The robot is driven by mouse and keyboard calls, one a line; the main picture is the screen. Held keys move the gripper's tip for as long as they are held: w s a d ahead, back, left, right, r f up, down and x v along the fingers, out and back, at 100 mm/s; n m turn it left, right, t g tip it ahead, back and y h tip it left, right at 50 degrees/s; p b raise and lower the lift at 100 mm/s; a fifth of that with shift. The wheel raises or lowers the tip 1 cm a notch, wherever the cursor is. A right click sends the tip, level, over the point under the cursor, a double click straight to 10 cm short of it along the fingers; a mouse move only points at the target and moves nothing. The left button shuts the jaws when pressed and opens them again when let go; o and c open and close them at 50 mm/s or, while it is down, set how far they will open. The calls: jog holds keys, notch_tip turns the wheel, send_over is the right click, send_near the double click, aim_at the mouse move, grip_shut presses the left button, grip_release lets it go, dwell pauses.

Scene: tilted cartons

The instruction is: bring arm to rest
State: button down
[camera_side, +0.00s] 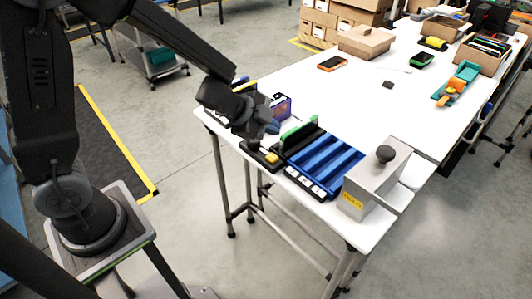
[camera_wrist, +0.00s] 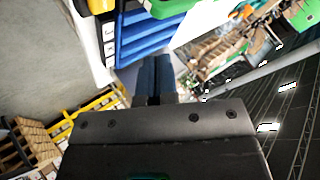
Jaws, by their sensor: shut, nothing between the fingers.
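My gripper (camera_side: 262,128) is in the side view at the near left end of the white table, just above the table's edge. In the wrist view its two dark fingers (camera_wrist: 156,75) are together with nothing between them. A purple-and-orange box (camera_side: 281,106) stands right behind it in the side view. A blue slotted tray (camera_side: 326,164) lies to its right, and its blue slots also show at the top of the wrist view (camera_wrist: 140,35). I cannot tell from these views whether the gripper touches anything.
A green-edged dark panel (camera_side: 299,136) stands at the tray's left. A grey box with a black knob (camera_side: 375,180) sits at the near right corner. The middle of the white table (camera_side: 345,95) is mostly clear.

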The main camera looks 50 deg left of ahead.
jog(key=s+a+r+n+y, duration=0.3)
jog(key=r+n, duration=0.1)
jog(key=r, duration=0.1)
jog(key=s+a+r+n+y, duration=0.2)
jog(key=s+a+r+n, duration=0.1)
jog(key=r, duration=0.2)
jog(key=s+d+r+n+g, duration=0.1)
jog(key=s+r+n, duration=0.1)
jog(key=s, duration=0.6)
jog(key=s+d+r+n+g+h, duration=0.1)
jog(key=s+n, duration=0.3)
jog(key=s, duration=0.4)
jog(key=shift+d+r+g+h, duration=0.3)
jog(key=shift+d+r+g, duration=0.05)
jog(key=shift+d+g, duration=0.25)
